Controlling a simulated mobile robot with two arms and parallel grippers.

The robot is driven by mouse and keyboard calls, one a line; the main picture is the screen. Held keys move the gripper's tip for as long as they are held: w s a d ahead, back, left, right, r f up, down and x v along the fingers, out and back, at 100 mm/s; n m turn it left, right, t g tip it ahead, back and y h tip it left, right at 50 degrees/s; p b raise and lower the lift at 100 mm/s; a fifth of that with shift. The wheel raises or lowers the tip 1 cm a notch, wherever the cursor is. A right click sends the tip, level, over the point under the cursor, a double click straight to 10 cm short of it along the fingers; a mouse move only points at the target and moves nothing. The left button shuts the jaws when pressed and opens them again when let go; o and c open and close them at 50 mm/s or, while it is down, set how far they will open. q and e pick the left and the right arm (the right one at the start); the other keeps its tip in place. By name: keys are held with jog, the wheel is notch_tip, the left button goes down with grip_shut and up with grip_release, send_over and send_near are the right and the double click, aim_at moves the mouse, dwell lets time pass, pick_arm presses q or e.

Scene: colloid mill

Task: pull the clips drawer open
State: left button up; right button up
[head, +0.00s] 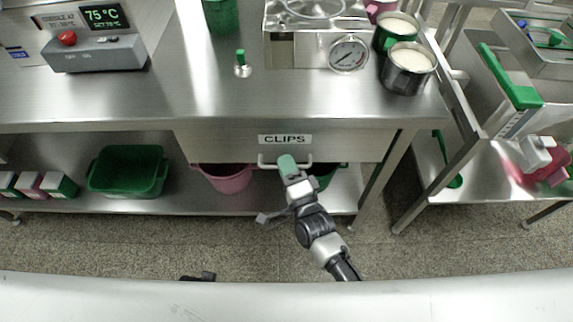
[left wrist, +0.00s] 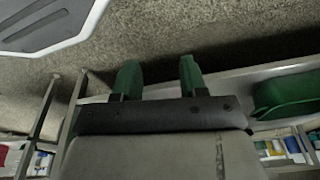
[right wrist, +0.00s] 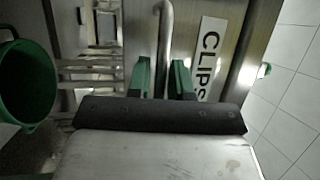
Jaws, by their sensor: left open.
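The clips drawer (head: 220,142) is a steel front under the counter, with a CLIPS label (head: 285,139) and a bar handle (head: 268,161). It looks closed. My right gripper (head: 287,162) is at the handle. In the right wrist view, its green fingers (right wrist: 161,80) stand close on both sides of the handle bar (right wrist: 165,30), beside the CLIPS label (right wrist: 208,58). They appear shut on it. My left gripper (left wrist: 158,80) is open and empty, over the floor in front of the lower shelf. In the head view only a dark bit of it shows at the bottom.
Under the counter, a green bin (head: 128,170), a pink bucket (head: 228,178) and a green bucket (right wrist: 25,80) stand on the lower shelf (head: 150,206). On the counter are a heater box (head: 97,55), a machine with a dial (head: 348,55) and cups (head: 408,68). Floor in front is clear.

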grip_shut()
pick_arm(q)
jog(key=shift+s, duration=0.1)
pick_arm(e)
jog(key=shift+s, duration=0.1)
pick_arm(q)
jog(key=s+a+f+p, duration=0.1)
jog(key=s+f+p, duration=0.1)
jog(key=s+f, duration=0.2)
jog(key=s+a+f+g+p, duration=0.1)
jog(key=s+f+p, duration=0.2)
jog(key=s, duration=0.8)
jog(key=shift+a+f, duration=0.3)
jog(key=shift+f, duration=0.8)
pick_arm(e)
jog(key=s, duration=2.8)
grip_release()
